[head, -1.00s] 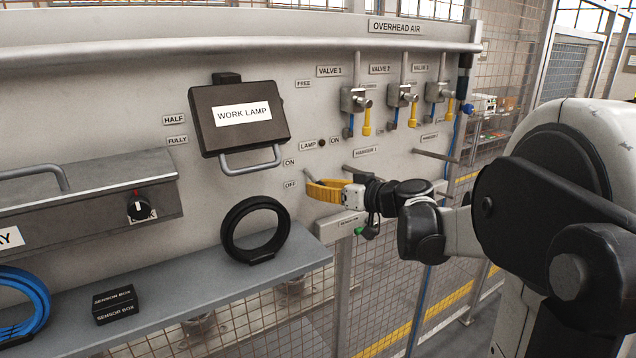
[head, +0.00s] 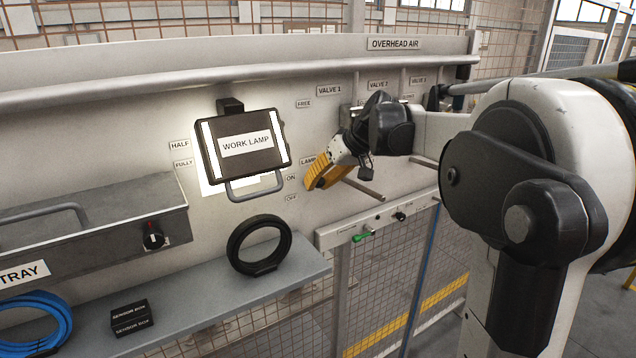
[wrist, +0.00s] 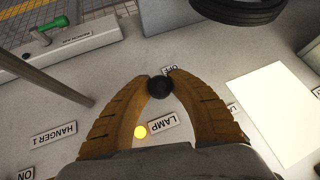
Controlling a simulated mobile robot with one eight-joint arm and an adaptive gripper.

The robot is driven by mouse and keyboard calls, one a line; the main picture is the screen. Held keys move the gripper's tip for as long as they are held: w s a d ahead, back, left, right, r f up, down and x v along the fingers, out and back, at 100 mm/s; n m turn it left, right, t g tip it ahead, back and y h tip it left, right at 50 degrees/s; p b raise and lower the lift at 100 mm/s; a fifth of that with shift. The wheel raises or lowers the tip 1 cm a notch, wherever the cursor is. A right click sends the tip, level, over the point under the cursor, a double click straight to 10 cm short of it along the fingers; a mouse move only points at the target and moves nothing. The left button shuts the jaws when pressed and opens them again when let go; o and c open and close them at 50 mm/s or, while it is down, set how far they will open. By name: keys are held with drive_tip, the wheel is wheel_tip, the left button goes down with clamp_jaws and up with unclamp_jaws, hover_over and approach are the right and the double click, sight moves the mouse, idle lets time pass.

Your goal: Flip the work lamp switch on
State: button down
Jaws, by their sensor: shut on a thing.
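The work lamp (head: 247,148) is a dark box with a label, high on the grey panel. White strips on its face are bright, and light falls on the wall around it. In the wrist view, the fingertips close on the round black end of the switch lever (wrist: 159,87), in front of the OFF label (wrist: 170,71). The lamp indicator (wrist: 140,132) glows yellow beside the LAMP label (wrist: 161,121). My fingers hide the lever in the head view.
A shelf (head: 200,312) below holds a black ring (head: 240,243), blue hose (head: 62,318) and sensor boxes (head: 131,318). A hanger peg (head: 365,190) sticks out right of my gripper. A small control box (head: 338,238) with a green part is below it.

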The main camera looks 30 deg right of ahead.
drive_tip(key=shift+r, duration=0.15)
idle(0.4)
drive_tip(key=c, duration=1.1)
unclamp_jaws()
drive_tip(key=shift+c, duration=0.2)
drive_tip(key=v, duration=1.2)
drive_tip(key=shift+w+r, duration=0.2)
drive_tip(key=shift+f, duration=0.1)
drive_tip(key=s+a+f+h+b, duration=0.1)
drive_tip(key=s+a+f+b, duration=0.6)
drive_tip(key=f+b, duration=0.6)
drive_tip(key=s+a+f+h+b, duration=0.1)
drive_tip(key=s+a+f+b, duration=0.6)
drive_tip(key=f, duration=1.9)
drive_tip(key=s+a+f+h+b, duration=0.1)
drive_tip(key=s+a+f+b, duration=0.6)
drive_tip(key=f+b, duration=1.2)
drive_tip(key=shift+a+f+h, duration=0.3)
drive_tip(key=shift+f, duration=0.25)
